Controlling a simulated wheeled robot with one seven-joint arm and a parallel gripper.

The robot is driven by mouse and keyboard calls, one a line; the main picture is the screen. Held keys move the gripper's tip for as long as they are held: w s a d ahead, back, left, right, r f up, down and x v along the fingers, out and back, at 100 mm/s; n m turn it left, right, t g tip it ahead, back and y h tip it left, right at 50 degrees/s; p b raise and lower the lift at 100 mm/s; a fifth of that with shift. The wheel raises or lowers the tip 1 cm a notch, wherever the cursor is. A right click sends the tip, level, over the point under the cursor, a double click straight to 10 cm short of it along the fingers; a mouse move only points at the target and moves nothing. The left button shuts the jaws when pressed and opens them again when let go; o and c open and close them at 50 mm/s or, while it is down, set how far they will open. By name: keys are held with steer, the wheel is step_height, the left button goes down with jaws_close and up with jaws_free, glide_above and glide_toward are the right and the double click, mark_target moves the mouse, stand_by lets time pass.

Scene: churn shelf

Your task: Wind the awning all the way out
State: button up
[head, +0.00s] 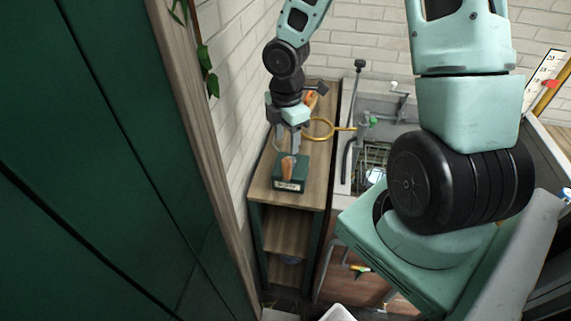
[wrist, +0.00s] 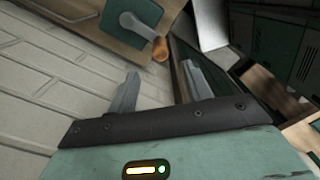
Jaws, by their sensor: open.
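A dark green crank box (head: 290,184) stands on the wooden top of a narrow shelf unit. Its orange-brown knob (head: 287,168) shows on the near side. In the wrist view the box's green plate (wrist: 118,12) carries a grey crank arm (wrist: 138,26) ending in the knob (wrist: 160,48). My gripper (head: 289,138) is above and behind the box in the head view. It also shows in the wrist view (wrist: 160,78), with its two fingers apart and nothing between them. The knob is beyond the fingertips, apart from them. I cannot make out the awning.
An orange-yellow loop (head: 321,128) is right of my gripper. An orange object (head: 310,98) lies farther back on the shelf unit (head: 263,190). A white brick wall (head: 228,95) runs close along the left. A sink with a dish rack (head: 375,158) is at the right.

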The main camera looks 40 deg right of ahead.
mark_target(287, 160)
step_height(287, 160, down, 11)
steer(key=shift+r+b, duration=0.15)
steer(key=shift+b, duration=0.7)
